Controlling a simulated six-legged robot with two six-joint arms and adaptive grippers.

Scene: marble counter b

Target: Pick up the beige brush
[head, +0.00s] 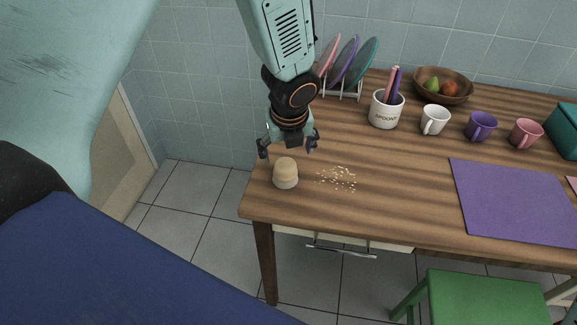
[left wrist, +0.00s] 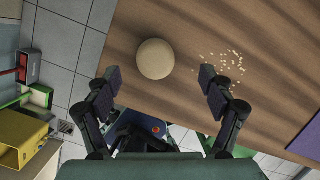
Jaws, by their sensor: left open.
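The beige brush (head: 286,173) stands near the left end of the wooden table, with a rounded tan top and a paler lower part. In the left wrist view its round top (left wrist: 155,59) lies ahead of the fingertips, nearer the left finger. My left gripper (head: 288,146) is open and empty, pointing down just above and behind the brush, its fingers apart on either side. It also shows in the left wrist view (left wrist: 160,80). I see no contact with the brush. My right gripper is not in view.
Scattered crumbs (head: 338,179) lie right of the brush. A dish rack (head: 343,93) with plates, a spoon pot (head: 386,109), mugs (head: 434,120) and a fruit bowl (head: 443,86) stand farther back. A purple mat (head: 515,200) lies at right. A green stool (head: 484,297) stands in front.

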